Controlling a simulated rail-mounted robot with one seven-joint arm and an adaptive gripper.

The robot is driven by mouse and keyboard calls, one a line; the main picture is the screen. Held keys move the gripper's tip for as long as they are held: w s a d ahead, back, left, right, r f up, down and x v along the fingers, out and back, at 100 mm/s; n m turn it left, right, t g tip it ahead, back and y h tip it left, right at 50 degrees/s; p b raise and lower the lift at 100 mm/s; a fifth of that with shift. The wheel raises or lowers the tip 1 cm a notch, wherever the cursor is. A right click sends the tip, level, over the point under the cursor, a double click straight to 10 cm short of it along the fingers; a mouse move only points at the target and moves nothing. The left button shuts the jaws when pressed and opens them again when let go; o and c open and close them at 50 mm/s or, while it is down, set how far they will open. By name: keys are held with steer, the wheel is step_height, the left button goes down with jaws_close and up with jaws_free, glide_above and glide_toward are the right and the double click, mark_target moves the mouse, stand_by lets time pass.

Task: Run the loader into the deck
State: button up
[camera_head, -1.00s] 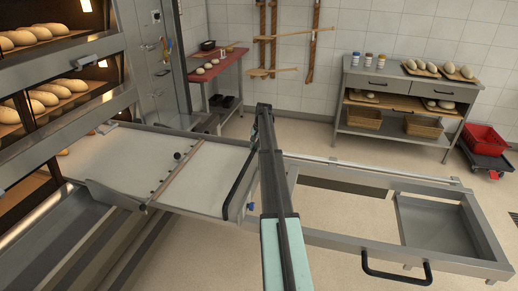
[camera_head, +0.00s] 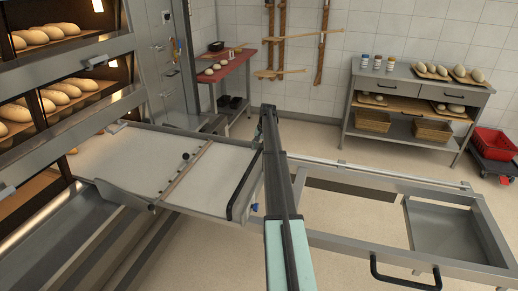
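The loader (camera_head: 215,176) is a pale flat belt bed with a crossbar (camera_head: 184,172) and a black handle (camera_head: 245,186) at its right end. Its left part lies across the front of the oven deck (camera_head: 66,178) at lower left; how deep it reaches inside is hidden. The loader's metal frame (camera_head: 340,244) extends to the right, with another black handle (camera_head: 405,279) on its near side. My arm crosses the middle of the view just right of the loader's handle. My gripper cannot be seen, and whether it touches the handle is hidden.
Upper oven decks hold loaves (camera_head: 60,96). A red-topped table (camera_head: 238,64) and a grey workbench (camera_head: 415,88) with dough and baskets stand by the back wall. A red crate (camera_head: 493,143) sits at far right. Open floor (camera_head: 310,125) lies behind the frame.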

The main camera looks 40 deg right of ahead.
step_height(320, 180, up, 12)
steer(key=s+d, duration=0.1)
steer(key=s, duration=0.1)
stand_by(0.4)
steer(key=shift+d+f, duration=0.1)
steer(key=shift+f, duration=0.05)
